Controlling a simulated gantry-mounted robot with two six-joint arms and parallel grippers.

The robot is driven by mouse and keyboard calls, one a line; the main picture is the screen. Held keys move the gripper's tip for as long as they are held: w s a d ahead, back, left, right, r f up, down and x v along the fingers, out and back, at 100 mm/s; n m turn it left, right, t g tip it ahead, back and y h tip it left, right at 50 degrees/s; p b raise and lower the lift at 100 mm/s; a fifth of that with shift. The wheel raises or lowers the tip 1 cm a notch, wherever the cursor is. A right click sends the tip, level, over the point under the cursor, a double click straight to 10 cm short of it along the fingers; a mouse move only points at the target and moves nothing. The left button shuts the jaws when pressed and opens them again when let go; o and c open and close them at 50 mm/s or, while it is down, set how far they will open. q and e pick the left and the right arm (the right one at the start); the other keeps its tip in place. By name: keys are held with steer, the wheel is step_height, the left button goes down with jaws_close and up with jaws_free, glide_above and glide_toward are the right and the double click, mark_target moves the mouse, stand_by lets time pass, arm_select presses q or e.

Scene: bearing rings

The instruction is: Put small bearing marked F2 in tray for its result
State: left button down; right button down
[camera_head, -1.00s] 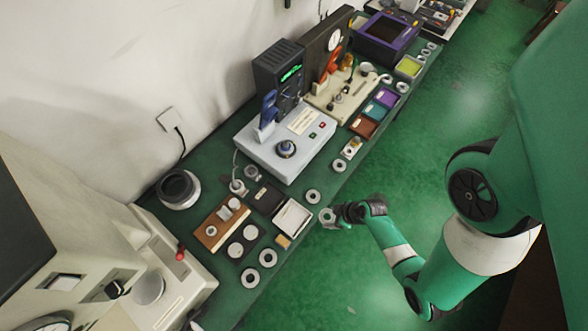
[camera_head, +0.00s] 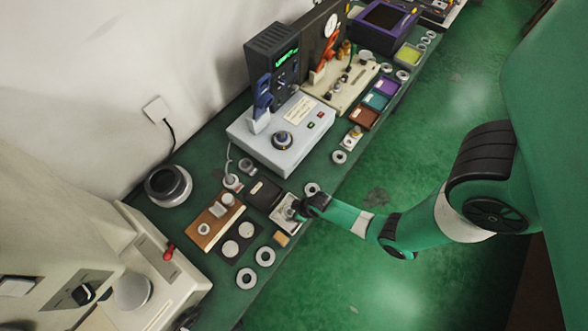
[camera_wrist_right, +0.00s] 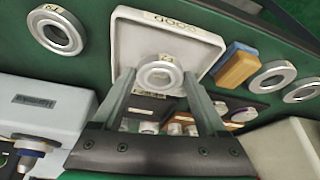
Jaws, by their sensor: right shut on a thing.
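My right gripper (camera_wrist_right: 158,80) is shut on a small metal bearing ring (camera_wrist_right: 160,90), held between its fingertips in the right wrist view. The ring is over the white square tray (camera_wrist_right: 202,40), whose rim label appears upside down and reads like "GOOD". A small mark shows on the ring's far edge, too small to read surely. I cannot tell whether the ring touches the tray floor. In the head view the right gripper (camera_head: 298,208) reaches over the white tray (camera_head: 279,222) and partly hides it. My left gripper is not in view.
A dark tray (camera_head: 263,191) adjoins the white tray. An orange block (camera_head: 281,239) and loose rings (camera_head: 265,256) lie nearby; another ring (camera_wrist_right: 57,30) lies at upper left in the wrist view. A grey instrument (camera_head: 282,140) stands behind. Open floor lies right of the table.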

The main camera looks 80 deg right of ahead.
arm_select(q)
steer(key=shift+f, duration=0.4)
arm_select(e)
steer(key=shift+f, duration=0.85)
steer(key=shift+s+f, duration=0.1)
steer(key=shift+f, duration=0.05)
jaws_free()
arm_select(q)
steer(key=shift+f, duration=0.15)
arm_select(e)
steer(key=shift+r, duration=0.3)
arm_select(q)
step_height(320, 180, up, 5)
steer(key=p, duration=0.5)
arm_select(e)
steer(key=v, duration=1.1)
steer(key=shift+r, duration=0.35)
